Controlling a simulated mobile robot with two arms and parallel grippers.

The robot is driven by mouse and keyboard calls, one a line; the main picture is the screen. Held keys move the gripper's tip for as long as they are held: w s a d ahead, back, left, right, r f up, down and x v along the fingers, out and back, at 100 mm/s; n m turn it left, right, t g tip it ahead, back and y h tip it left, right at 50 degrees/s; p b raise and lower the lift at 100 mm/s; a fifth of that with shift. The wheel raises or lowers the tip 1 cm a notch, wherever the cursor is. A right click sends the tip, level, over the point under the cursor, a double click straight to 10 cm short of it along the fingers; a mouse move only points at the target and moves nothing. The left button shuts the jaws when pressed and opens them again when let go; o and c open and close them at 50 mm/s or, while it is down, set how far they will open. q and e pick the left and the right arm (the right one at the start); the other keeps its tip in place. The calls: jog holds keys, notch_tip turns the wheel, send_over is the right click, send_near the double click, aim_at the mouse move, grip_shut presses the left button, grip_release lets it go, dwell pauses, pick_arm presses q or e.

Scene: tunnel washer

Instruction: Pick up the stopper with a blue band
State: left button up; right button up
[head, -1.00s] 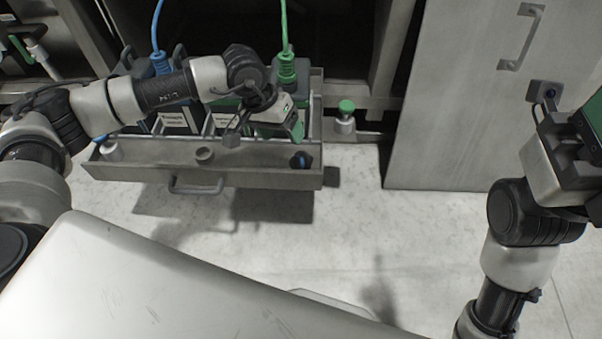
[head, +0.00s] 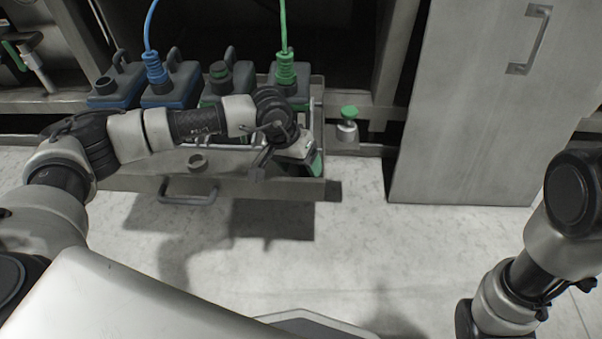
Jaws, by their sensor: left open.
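No stopper with a blue band can be made out now; the front right corner of the drawer (head: 240,187), where a dark stopper with blue showed earlier, is covered by my left gripper. My left gripper (head: 289,167) is open over that corner, fingers spread and pointing down. I see nothing held between the fingers. A plain grey stopper-like piece (head: 197,162) stands on the drawer's front ledge, left of the gripper. My right gripper is out of the picture; only part of my right arm shows at the right.
A green-topped knob (head: 348,124) stands right of the drawer. The floor in front is clear.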

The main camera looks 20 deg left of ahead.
pick_arm(q)
jog(key=c, duration=0.7)
jog(key=shift+r, duration=0.1)
jog(key=shift+c, duration=0.2)
